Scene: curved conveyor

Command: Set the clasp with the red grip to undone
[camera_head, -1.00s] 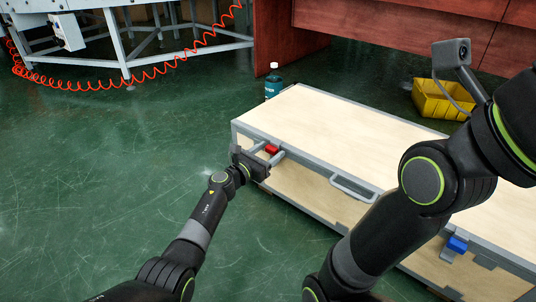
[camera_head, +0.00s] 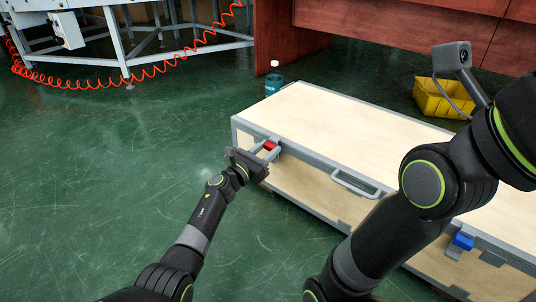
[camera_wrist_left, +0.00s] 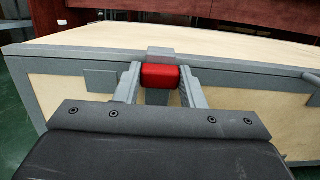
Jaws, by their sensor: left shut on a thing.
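The clasp with the red grip (camera_head: 270,146) is on the front of a wooden case (camera_head: 350,125) with grey edges, near its left end. My left gripper (camera_head: 268,151) is at this clasp, its two fingers shut on the red grip. In the left wrist view the red grip (camera_wrist_left: 160,76) sits between the fingertips, just below a grey catch (camera_wrist_left: 160,54) on the lid edge. Whether the clasp's hook bears on the catch is hidden. My right arm crosses the right side of the head view; its gripper is out of frame.
A clasp with a blue grip (camera_head: 463,241) is farther right on the case front. A grey handle (camera_head: 356,184) lies between the clasps. A bottle (camera_head: 273,79) stands behind the case and a yellow bin (camera_head: 441,98) behind its right part. Green floor is clear at left.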

